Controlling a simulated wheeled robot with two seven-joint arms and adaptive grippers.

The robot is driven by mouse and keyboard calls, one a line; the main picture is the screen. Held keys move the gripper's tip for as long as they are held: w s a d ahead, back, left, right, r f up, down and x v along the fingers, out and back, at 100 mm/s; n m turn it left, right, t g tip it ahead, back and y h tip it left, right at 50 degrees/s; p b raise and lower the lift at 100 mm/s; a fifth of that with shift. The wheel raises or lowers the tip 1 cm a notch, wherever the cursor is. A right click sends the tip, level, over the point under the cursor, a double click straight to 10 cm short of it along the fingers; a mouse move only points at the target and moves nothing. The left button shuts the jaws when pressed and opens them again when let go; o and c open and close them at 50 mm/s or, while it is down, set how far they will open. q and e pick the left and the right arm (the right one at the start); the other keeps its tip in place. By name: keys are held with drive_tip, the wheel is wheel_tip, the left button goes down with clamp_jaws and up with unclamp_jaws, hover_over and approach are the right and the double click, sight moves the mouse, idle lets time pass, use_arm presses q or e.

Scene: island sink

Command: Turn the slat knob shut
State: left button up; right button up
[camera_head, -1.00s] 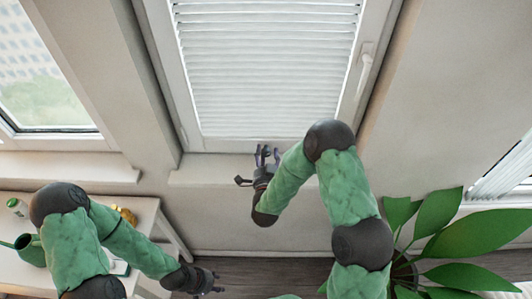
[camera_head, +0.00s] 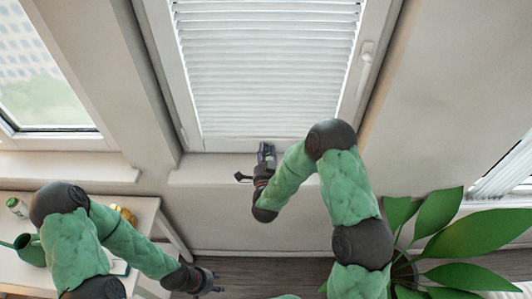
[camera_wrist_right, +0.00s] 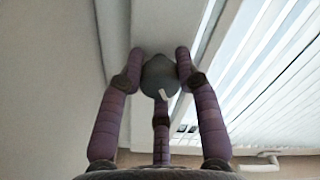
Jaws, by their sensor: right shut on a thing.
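In the right wrist view, a grey rounded knob (camera_wrist_right: 160,75) with a small white mark on it sits between the fingertips of my right gripper (camera_wrist_right: 160,68). The purple fingers are closed around it. In the head view, my right gripper (camera_head: 266,153) is at the bottom edge of the window frame, and the knob is hidden there. The window's white slats (camera_head: 268,70) look closed or nearly so. My left gripper (camera_head: 208,282) is low in the head view, away from the window, and its finger opening is too small to judge.
A white window handle (camera_head: 367,52) is on the right of the frame. A white table (camera_head: 150,215) with a green watering can (camera_head: 30,250) stands at left. A large-leaved plant (camera_head: 470,238) stands at right. The sill (camera_head: 215,174) is clear beside my right gripper.

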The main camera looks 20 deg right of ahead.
drive_tip(key=m+b, duration=0.5)
drive_tip(key=b, duration=0.2)
drive_tip(key=m+b, duration=0.5)
drive_tip(key=b, duration=0.2)
drive_tip(key=m+b, duration=0.5)
drive_tip(key=b, duration=0.2)
drive_tip(key=shift+f, duration=0.25)
drive_tip(key=shift+m+b, duration=0.5)
drive_tip(key=shift+b, duration=0.1)
drive_tip(key=shift+r+m+b, duration=0.1)
drive_tip(key=shift+m+b, duration=0.25)
drive_tip(key=shift+m, duration=0.55)
drive_tip(key=m, duration=0.5)
drive_tip(key=shift+m, duration=0.4)
drive_tip(key=o, duration=1.2)
drive_tip(key=shift+c, duration=0.2)
drive_tip(key=shift+r, duration=0.1)
drive_tip(key=shift+s, duration=0.1)
